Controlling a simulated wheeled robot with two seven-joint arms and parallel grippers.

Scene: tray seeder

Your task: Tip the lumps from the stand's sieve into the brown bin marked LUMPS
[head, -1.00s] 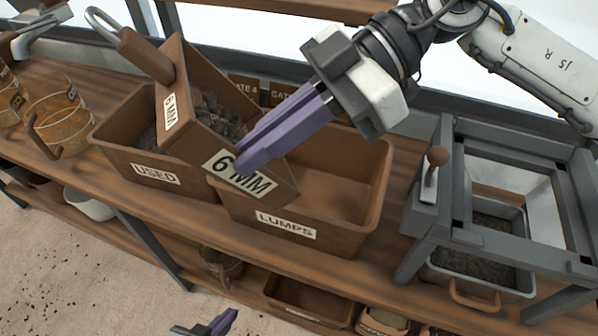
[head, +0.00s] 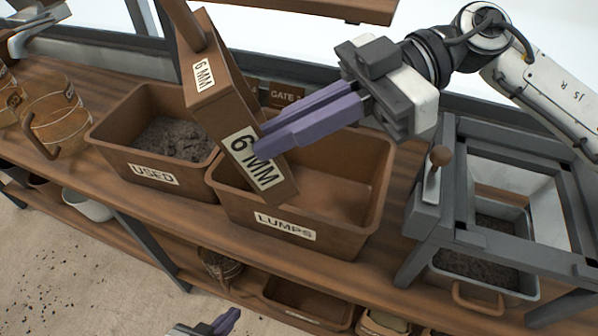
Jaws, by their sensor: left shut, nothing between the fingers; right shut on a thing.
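My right gripper (head: 262,146) is shut on the wall of the brown sieve (head: 207,105) marked 6 MM. The sieve is steeply tilted above the brown bin marked LUMPS (head: 345,232), with its low end over the bin's left part. The sieve's inside is turned away, so I cannot see any lumps in it. The visible right part of the LUMPS bin is bare; the part behind the sieve is hidden. My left gripper (head: 234,318) is shut and empty, low at the picture's bottom edge.
The USED bin (head: 120,158) with dark soil stands left of the LUMPS bin. The grey stand (head: 440,232), its top frame empty, is at the right with a soil pan (head: 520,291) beneath. A lower shelf holds more containers.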

